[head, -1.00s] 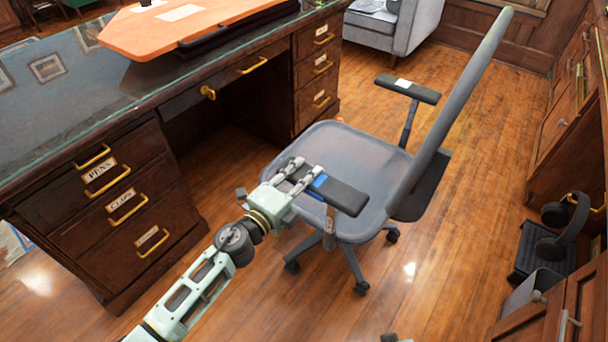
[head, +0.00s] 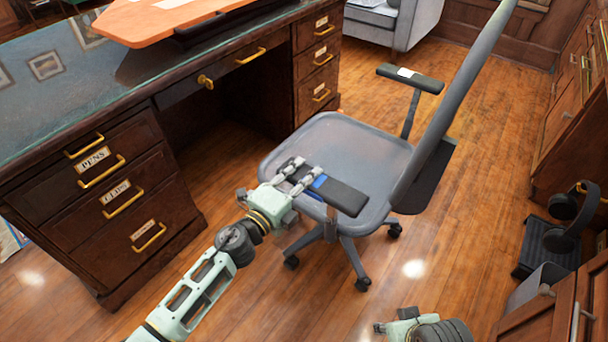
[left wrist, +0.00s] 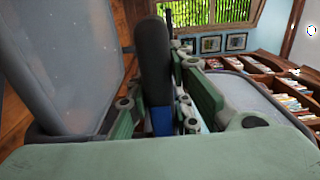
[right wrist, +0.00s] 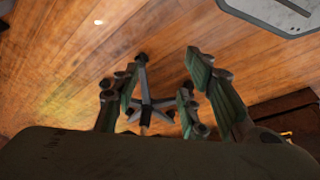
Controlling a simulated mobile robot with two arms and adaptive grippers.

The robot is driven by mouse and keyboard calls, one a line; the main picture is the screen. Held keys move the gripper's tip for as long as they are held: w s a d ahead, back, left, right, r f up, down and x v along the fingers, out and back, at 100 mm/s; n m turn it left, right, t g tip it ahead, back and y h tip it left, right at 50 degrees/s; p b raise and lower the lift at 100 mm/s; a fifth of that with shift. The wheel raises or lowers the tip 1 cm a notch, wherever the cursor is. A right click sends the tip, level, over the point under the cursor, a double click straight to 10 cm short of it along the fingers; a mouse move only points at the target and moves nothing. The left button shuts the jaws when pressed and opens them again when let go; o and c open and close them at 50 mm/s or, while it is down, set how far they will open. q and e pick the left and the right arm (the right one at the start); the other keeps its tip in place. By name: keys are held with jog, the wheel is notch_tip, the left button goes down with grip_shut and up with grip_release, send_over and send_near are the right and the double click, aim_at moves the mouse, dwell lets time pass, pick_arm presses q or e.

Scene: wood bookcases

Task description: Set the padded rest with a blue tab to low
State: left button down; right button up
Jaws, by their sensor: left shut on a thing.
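The dark padded rest with a blue tab (head: 345,197) is the near armrest of a grey office chair (head: 330,145). Its blue tab (head: 319,182) is on top, beside my fingers. My left gripper (head: 300,176) is shut on the front part of this rest. In the left wrist view the rest (left wrist: 153,60) stands between the fingers, with the blue tab (left wrist: 161,122) low down. My right gripper (head: 383,328) is low over the floor at the bottom of the head view; the right wrist view shows its fingers (right wrist: 163,65) apart and empty.
The far armrest (head: 425,82) has a white tab. A dark wood desk (head: 150,190) with labelled drawers stands at left, close to my left arm. A cabinet and a headphone stand (head: 545,247) are at right. The wood floor (head: 470,220) between chair and cabinet is clear.

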pick_arm(q)
notch_tip(320, 180, down, 2)
jog(key=shift+f+b, duration=0.1)
jog(key=shift+b, duration=0.45)
jog(key=shift+f, duration=0.1)
pick_arm(e)
jog(key=v, duration=0.5)
jog(key=shift+d, duration=0.1)
pick_arm(q)
jog(key=c, duration=1.6)
grip_release()
jog(key=shift+f, duration=0.1)
jog(key=shift+s+a, duration=0.1)
pick_arm(e)
jog(key=shift+w, duration=0.1)
